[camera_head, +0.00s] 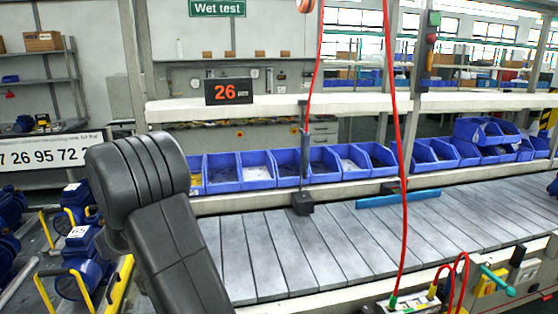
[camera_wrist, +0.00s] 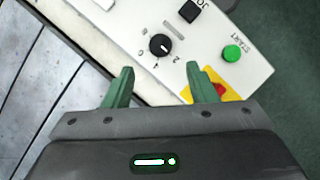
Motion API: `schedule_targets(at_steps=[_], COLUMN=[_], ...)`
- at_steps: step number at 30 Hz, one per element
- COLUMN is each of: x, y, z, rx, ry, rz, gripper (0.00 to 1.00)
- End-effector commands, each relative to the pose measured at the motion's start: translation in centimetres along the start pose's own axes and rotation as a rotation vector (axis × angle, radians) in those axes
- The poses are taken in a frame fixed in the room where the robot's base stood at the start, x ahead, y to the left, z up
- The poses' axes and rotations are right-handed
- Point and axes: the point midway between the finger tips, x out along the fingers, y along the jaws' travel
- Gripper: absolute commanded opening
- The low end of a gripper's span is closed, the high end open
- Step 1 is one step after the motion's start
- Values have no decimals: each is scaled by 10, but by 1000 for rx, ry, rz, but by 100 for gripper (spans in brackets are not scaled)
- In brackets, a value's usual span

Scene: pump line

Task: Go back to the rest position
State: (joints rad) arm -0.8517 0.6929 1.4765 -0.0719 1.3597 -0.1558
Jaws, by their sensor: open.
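My gripper (camera_wrist: 158,88) shows in the wrist view with its two green fingers apart and nothing between them. Beyond the fingers is a pale control panel (camera_wrist: 132,22). The panel bears a black rotary knob (camera_wrist: 161,45), a green START button (camera_wrist: 232,53) and a black button (camera_wrist: 189,11). A yellow patch with a red part (camera_wrist: 212,92) is partly hidden behind the right finger. I cannot tell whether the fingers touch the panel. In the head view my dark arm crosses the left side, and my gripper is not visible there.
A slatted conveyor (camera_head: 290,250) runs across the head view. Several blue bins (camera_head: 257,169) stand in a row behind it. Red cables (camera_head: 402,150) hang in front. Blue pumps (camera_head: 85,260) stand on yellow frames at the left.

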Motion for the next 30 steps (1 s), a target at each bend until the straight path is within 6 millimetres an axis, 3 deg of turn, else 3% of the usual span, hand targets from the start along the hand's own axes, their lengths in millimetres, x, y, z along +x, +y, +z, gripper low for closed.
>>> schedule_targets(at_steps=[9, 15, 30], x=[61, 83, 87], y=[0, 0, 0], z=[1, 0, 0], rx=[1, 0, 4], ry=[-4, -2, 1], rz=[-1, 0, -1], gripper=[52, 52, 52])
